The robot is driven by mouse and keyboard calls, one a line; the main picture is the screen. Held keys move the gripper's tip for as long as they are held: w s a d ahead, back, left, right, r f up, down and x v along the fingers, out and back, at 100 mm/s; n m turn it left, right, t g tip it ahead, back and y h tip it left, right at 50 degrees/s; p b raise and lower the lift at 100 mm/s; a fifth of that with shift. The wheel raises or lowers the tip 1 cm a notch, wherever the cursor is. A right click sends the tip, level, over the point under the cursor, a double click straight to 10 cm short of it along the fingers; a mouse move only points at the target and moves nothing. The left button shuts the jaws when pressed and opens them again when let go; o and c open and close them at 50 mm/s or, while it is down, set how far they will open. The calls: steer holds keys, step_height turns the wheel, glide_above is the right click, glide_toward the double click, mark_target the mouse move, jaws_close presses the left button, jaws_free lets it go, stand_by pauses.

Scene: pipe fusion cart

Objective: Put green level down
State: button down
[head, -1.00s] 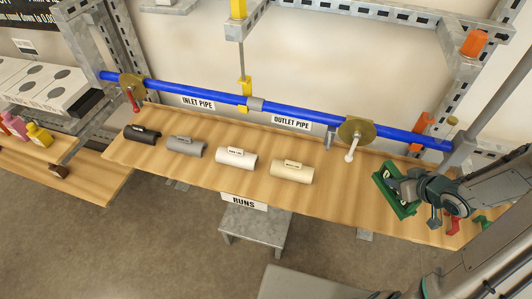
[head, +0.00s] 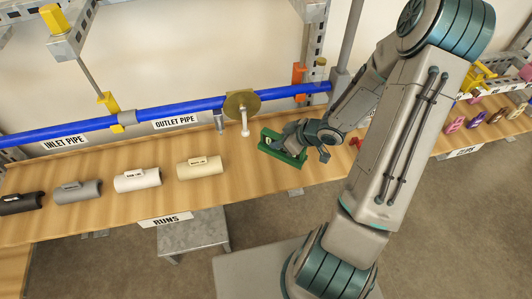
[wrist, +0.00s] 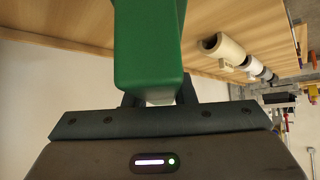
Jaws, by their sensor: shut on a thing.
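The green level (head: 283,150) is at the right part of the wooden bench, below and right of the outlet pipe's round brass flange. My gripper (head: 300,139) is shut on it. In the wrist view the green level (wrist: 148,50) fills the top middle, held between the dark fingers of my gripper (wrist: 158,95). My gripper hides part of the level in the head view. I cannot tell whether the level touches the bench top.
Several pipe sleeves lie on the bench (head: 120,209), the cream one (head: 200,168) nearest the level. The blue pipe (head: 70,130) runs along the back, with a white-handled valve (head: 243,115) close to the level. A red item (head: 356,142) sits right of my gripper. Bare wood lies in front of the level.

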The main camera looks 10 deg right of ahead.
mark_target(264, 144)
steer(key=a, duration=0.1)
steer(key=w+a+f, duration=0.1)
steer(key=a+f+b, duration=0.1)
steer(key=shift+w+a+f, duration=0.15)
steer(key=shift+w+f, duration=0.1)
steer(key=shift+w, duration=0.15)
steer(key=shift+f+b, duration=0.45)
steer(key=shift+f, duration=1.4)
steer(key=shift+f, duration=0.15)
steer(key=c, duration=1.2)
jaws_free()
